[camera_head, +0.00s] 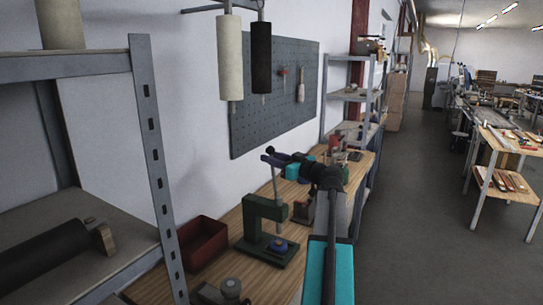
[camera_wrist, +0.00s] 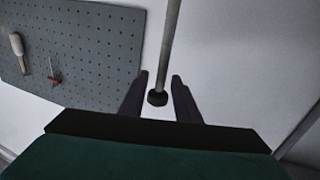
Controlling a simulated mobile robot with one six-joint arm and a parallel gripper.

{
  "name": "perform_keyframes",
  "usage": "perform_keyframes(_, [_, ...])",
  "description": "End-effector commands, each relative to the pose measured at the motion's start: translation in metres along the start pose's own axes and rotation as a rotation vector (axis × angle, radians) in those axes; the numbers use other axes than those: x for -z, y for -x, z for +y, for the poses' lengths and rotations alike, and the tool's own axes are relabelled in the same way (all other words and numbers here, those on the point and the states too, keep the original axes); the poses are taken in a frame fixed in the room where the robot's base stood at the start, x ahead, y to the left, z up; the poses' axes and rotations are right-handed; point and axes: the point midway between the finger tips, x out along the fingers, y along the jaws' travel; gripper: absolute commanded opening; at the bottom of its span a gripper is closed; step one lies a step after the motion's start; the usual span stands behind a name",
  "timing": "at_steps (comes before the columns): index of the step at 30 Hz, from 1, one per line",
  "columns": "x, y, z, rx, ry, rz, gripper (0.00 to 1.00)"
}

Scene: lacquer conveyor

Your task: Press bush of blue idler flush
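A green press (camera_head: 262,226) stands on the wooden bench, and a blue idler (camera_head: 279,244) sits on its base under the head. Whether its bush stands proud is too small to tell. A thin grey lever (camera_head: 276,186) rises from the press to a dark knob (camera_head: 270,150). My gripper (camera_head: 277,159) is at the top of this lever. In the wrist view the two dark fingers of my gripper (camera_wrist: 160,96) stand apart, with the black knob (camera_wrist: 157,98) at the lever's end between them. Gaps show on both sides of the knob.
A red bin (camera_head: 202,244) stands on the bench left of the press. A grey shelf upright (camera_head: 155,150) is close on the left. Two rollers (camera_head: 230,58) hang above, and a pegboard (camera_head: 270,95) is on the wall behind. The floor to the right (camera_head: 410,200) is clear.

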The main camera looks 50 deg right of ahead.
Motion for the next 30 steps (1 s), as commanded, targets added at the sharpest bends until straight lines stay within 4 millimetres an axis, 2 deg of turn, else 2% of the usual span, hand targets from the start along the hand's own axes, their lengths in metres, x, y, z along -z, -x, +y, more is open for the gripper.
perform_keyframes(12, [-0.0001, -0.0063, 0.0003, -0.001, 0.000, 0.000, 0.29])
perform_keyframes(13, [-0.0001, -0.0062, 0.0003, -0.001, 0.000, 0.000, 0.28])
perform_keyframes(18, [0.0000, -0.0060, 0.0005, -0.001, 0.000, 0.000, 0.00])
perform_keyframes(30, [0.0013, -0.0053, 0.0004, -0.001, -0.003, 0.007, 0.00])
